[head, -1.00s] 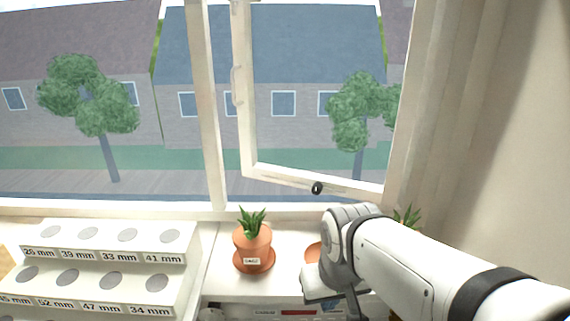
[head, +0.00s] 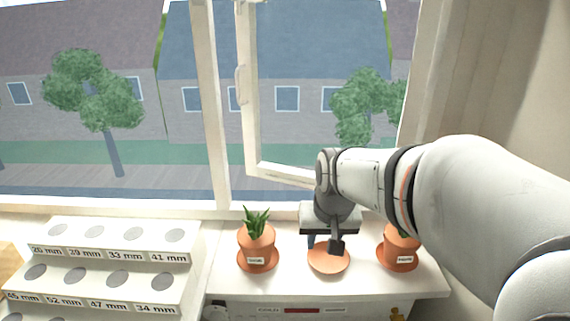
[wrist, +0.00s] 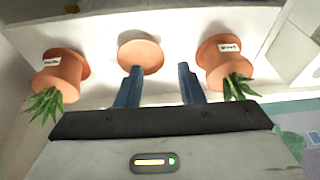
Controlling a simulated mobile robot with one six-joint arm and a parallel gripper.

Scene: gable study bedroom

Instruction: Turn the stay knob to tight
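The stay knob does not show in either current view. In the head view my arm covers the spot at the bottom rail of the open window sash (head: 282,174) where a small black knob showed earlier. My gripper (head: 324,246) points down over the sill, above and in front of an empty terracotta saucer (head: 329,263). In the wrist view my gripper (wrist: 159,70) has its two blue-grey fingers apart with nothing held between them. The saucer (wrist: 141,54) lies beyond the fingertips there.
A potted plant (head: 257,241) stands left of my gripper, and another pot (head: 401,247) stands to the right, partly behind my arm. Both pots show in the wrist view, at left (wrist: 62,72) and right (wrist: 217,58). A stepped hole rack (head: 110,262) fills the lower left.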

